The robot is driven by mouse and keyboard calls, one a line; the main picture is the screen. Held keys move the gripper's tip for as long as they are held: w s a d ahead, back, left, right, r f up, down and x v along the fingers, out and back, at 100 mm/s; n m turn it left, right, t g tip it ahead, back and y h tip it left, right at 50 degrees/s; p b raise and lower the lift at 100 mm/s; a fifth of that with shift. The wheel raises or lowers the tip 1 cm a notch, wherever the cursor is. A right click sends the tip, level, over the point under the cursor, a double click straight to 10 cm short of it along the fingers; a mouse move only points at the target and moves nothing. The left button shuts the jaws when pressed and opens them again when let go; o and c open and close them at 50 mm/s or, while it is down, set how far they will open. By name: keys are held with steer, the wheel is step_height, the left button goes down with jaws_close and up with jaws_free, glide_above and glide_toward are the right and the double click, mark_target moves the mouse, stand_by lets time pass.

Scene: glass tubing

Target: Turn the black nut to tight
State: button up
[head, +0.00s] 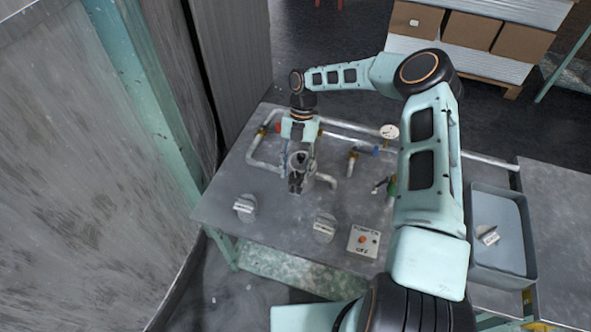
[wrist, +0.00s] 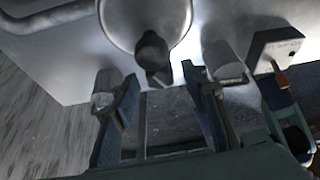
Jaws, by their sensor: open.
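My gripper (head: 296,184) is over the middle-left of the metal table in the head view, pointing down at the pipework. In the wrist view its two fingers (wrist: 160,80) are spread apart with nothing between their tips. A dark, rounded piece with a short stub (wrist: 152,52), which looks like the black nut, sits in front of a round pale metal body (wrist: 118,18). It lies just beyond the fingertips and between their lines, apart from both. In the head view the gripper covers most of this spot, so the nut is not clear there.
Pipes (head: 262,163) run around the gripper, with a gauge (head: 390,131) behind to the right. A grey tray (head: 530,240) stands at right.

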steer(key=shift+c, duration=0.6)
jaws_close()
steer(key=shift+d+f+m+b, duration=0.15)
steer(key=shift+m+b, duration=0.45)
steer(key=shift+m, duration=0.2)
steer(key=shift+m+t+y, duration=0.3)
steer(key=shift+m+y, duration=0.2)
steer(key=shift+m, duration=0.3)
steer(key=shift+o, duration=0.6)
jaws_free()
steer(key=v, duration=1.2)
